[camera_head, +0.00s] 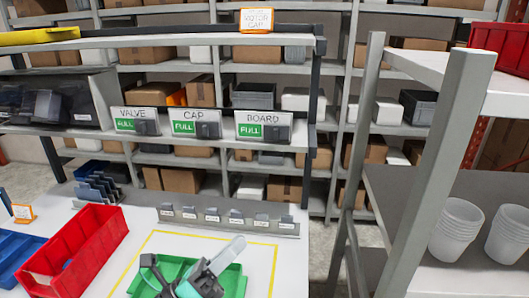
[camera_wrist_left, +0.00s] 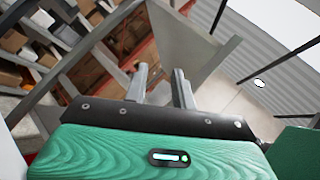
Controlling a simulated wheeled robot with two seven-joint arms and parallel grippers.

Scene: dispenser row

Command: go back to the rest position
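My left gripper (camera_head: 205,270) shows at the bottom of the head view, in front of a green tray (camera_head: 236,284) on the white table. In the left wrist view the two fingers of my left gripper (camera_wrist_left: 160,75) stand apart with nothing between them, so it is open and empty. It points up toward shelving and the ceiling. My right gripper is in neither view.
A red bin (camera_head: 98,226) and a blue bin (camera_head: 12,262) stand left on the table. A grey strip of labelled slots (camera_head: 230,222) lies behind the tray. Three dispensers marked VALVE (camera_head: 135,121), CAP (camera_head: 195,124) and BOARD (camera_head: 263,126) hang above. A rack with white cups (camera_head: 457,229) stands right.

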